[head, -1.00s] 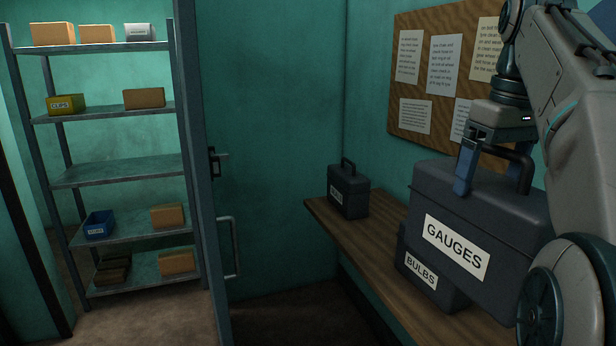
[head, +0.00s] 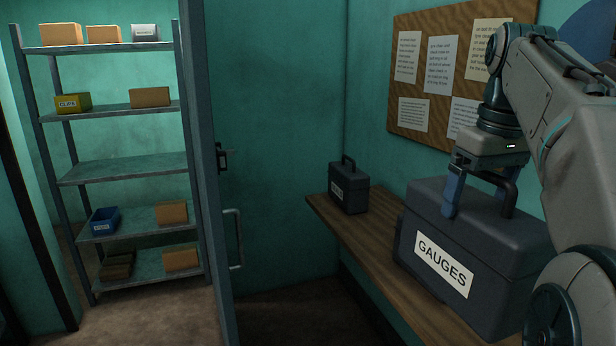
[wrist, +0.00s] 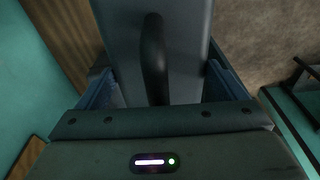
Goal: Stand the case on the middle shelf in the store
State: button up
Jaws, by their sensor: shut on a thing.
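The dark grey case labelled GAUGES (head: 443,265) is at the right in the head view, over the bench. I cannot tell whether its bottom touches the bench. The middle shelf (head: 125,168) of the metal rack, at the left through the doorway, is empty.
A smaller dark case (head: 348,190) stands at the far end of the wooden bench (head: 350,235). The open door edge (head: 205,170) with its handle stands between bench and rack. Other shelves hold boxes and a blue bin (head: 104,220). A notice board (head: 455,70) hangs above.

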jog(key=w+a+f+m, duration=0.1)
jog(key=w+a+f, duration=0.2)
jog(key=f, duration=1.2)
jog(key=w+a+f+m, duration=0.1)
jog(key=w+a+f, duration=0.3)
jog(key=f, duration=1.1)
jog(key=w+a+f+m, duration=0.1)
jog(key=w+a+f, duration=0.3)
jog(key=f, duration=1.1)
jog(key=shift+w+f+m, duration=0.3)
jog(key=shift+a+f, duration=0.1)
jog(key=s+f, duration=0.4)
jog(key=f, duration=0.1)
jog(key=shift+s+f, duration=0.25)
jog(key=shift+f, duration=0.05)
